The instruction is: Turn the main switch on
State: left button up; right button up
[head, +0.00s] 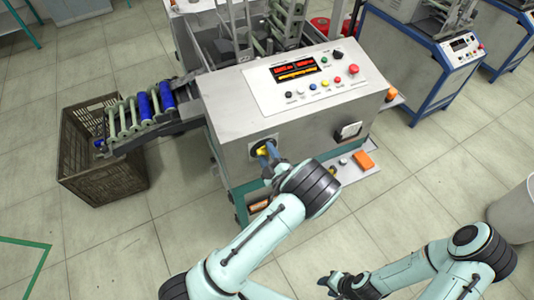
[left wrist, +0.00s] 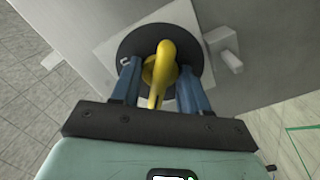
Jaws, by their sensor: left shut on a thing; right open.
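The main switch is a yellow handle (left wrist: 160,70) on a round black plate (left wrist: 140,42), set on a pale square panel on the machine's front. In the left wrist view the handle lies between the two blue fingers of my left gripper (left wrist: 158,92), which is shut on it. In the head view my left gripper (head: 268,155) reaches the machine's front and partly covers the yellow handle (head: 262,152). My right gripper (head: 330,284) is open and empty, low over the floor and away from the machine.
The control panel (head: 305,80) with a lit red display and several buttons is on top of the machine (head: 235,110). A brown crate (head: 85,170) stands left under a chute with blue bobbins (head: 155,102). An orange block (head: 363,160) lies on the right ledge. Floor in front is clear.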

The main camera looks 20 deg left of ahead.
pick_arm(q)
jog(key=shift+s+f, duration=0.1)
jog(key=shift+f, duration=0.1)
jog(key=m, duration=0.4)
jog(key=m, duration=0.3)
jog(key=shift+m, duration=0.4)
jog(key=o, duration=1.5)
jog(key=shift+a, duration=0.1)
jog(key=shift+o, duration=0.7)
jog(key=shift+r, duration=0.1)
jog(key=shift+r, duration=0.1)
